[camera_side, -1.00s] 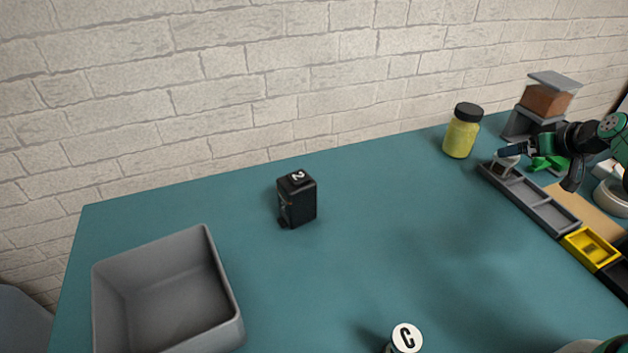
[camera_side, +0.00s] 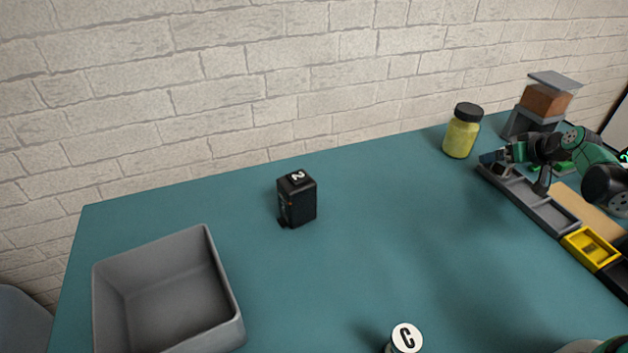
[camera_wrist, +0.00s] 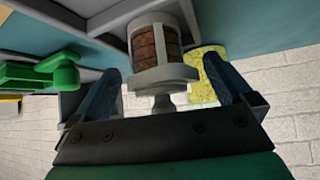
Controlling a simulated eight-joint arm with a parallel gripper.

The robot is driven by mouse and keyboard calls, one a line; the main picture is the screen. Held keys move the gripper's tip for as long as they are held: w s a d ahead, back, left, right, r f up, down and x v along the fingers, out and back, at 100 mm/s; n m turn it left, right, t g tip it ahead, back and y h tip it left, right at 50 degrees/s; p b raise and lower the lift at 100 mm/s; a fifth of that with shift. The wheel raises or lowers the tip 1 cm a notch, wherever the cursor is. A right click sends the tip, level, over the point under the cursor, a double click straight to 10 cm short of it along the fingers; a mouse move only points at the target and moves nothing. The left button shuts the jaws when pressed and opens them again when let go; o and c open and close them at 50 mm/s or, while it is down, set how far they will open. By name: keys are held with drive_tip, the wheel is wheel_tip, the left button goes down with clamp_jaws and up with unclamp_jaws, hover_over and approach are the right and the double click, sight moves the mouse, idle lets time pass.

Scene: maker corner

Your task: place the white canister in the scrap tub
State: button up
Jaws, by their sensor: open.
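In the side view my gripper (camera_side: 490,158) hides most of the canister. The scrap tub (camera_side: 165,275) is an open grey bin at the lower left, far from my gripper, and looks empty.
A yellow jar with a black lid (camera_side: 461,134) stands close behind my gripper. A black box marked 2 (camera_side: 297,200) stands mid-table. A white round top marked C (camera_side: 405,338) shows at the front edge. A yellow bin (camera_side: 590,247) adjoins the grey organiser (camera_side: 535,204).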

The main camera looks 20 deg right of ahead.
drive_tip(key=c, duration=1.4)
drive_tip(key=shift+r, duration=0.15)
